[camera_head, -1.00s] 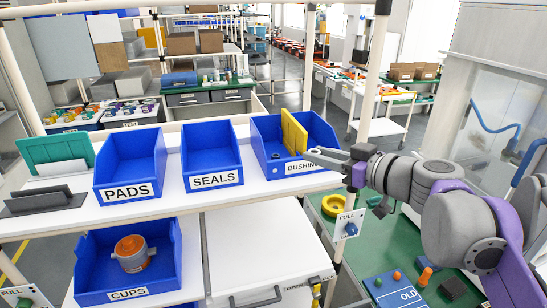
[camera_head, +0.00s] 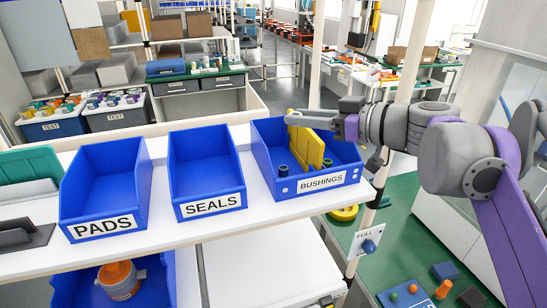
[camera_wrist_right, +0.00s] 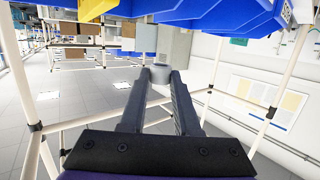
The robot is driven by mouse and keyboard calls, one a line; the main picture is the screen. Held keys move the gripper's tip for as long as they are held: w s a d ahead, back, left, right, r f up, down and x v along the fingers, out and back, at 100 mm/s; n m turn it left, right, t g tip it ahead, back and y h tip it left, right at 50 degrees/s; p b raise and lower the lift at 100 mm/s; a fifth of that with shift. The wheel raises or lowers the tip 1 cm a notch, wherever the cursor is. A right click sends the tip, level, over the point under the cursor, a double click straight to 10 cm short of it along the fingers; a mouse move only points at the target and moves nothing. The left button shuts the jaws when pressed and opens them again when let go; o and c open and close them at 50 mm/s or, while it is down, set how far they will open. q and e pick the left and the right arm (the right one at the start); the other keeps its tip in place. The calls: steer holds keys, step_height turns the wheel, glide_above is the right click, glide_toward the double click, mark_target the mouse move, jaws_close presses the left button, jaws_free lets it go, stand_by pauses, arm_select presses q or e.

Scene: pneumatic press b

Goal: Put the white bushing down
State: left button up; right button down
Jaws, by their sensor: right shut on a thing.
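The blue BUSHINGS bin (camera_head: 262,152) stands on the white shelf in the head view, split by a yellow divider (camera_head: 308,148). One small dark bushing (camera_head: 283,170) shows left of the divider and another (camera_head: 327,162) right of it. My right gripper (camera_head: 294,114) reaches in from the right, its fingers over the bin near the divider's top. In the right wrist view the fingers (camera_wrist_right: 162,76) are shut on a small pale round thing, the white bushing (camera_wrist_right: 158,73). It is mostly hidden in the head view. My left gripper is out of view.
The SEALS bin (camera_head: 205,176) and PADS bin (camera_head: 103,188) stand left of the BUSHINGS bin and look empty. A white post (camera_head: 400,75) rises behind my right arm. A lower bin holds an orange and grey cup (camera_head: 121,280).

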steer(key=f, duration=0.3)
steer(key=f+b, duration=0.1)
steer(key=f, duration=0.1)
steer(key=shift+s+d+f, duration=0.1)
steer(key=shift+s+f, duration=0.2)
step_height(320, 180, down, 4)
steer(key=shift+w+r, duration=0.1)
steer(key=shift+w, duration=0.05)
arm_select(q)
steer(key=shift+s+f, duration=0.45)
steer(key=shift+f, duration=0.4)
arm_select(e)
steer(key=shift+f, duration=0.2)
steer(key=shift+f, duration=0.55)
steer(key=c, duration=0.9)
jaws_free()
